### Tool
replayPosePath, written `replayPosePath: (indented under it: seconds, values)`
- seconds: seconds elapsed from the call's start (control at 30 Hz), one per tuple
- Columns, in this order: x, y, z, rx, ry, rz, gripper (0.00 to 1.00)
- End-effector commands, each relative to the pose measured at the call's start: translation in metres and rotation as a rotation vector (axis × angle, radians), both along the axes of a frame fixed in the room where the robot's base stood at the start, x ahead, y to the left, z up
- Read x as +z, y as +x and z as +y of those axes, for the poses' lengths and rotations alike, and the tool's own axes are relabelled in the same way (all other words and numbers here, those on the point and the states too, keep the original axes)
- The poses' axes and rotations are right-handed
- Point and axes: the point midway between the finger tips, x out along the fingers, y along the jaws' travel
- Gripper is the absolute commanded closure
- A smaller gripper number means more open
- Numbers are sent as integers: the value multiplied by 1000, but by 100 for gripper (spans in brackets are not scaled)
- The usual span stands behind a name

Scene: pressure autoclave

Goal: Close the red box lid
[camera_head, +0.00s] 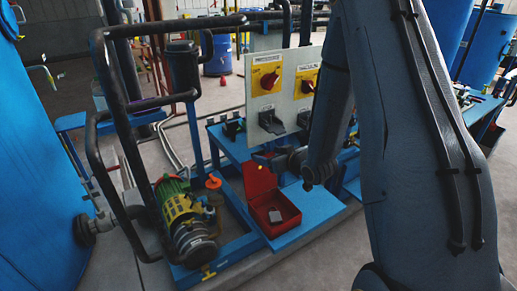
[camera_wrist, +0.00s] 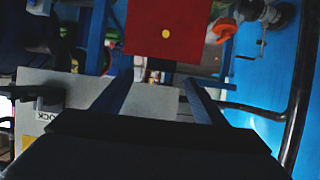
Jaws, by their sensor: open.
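The red box (camera_head: 268,229) sits on a blue platform, with its lid (camera_head: 258,178) standing open at the back. A small grey item (camera_head: 275,216) lies inside it. My gripper (camera_head: 262,161) is at the height of the lid's upper edge, close to it; I cannot tell whether they touch.
A grey panel (camera_head: 290,92) with red knobs on yellow plates stands behind the box. A green and yellow motor (camera_head: 185,215) and dark bent pipes (camera_head: 108,100) are to the left. A large blue tank (camera_head: 35,180) fills the left edge. Bare floor shows in front.

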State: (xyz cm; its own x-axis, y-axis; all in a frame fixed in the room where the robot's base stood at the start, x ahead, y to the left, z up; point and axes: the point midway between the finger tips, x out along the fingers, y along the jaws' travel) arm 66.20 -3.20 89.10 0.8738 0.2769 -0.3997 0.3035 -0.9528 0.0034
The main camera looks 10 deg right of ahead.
Motion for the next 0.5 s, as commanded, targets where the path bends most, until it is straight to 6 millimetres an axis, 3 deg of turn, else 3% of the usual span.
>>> replayPosePath:
  seconds: [0.17, 0.5]
  values:
    - [-3, 11, 5, 9, 10, -19, 34]
    - [-22, 55, 19, 7, 9, -16, 34]
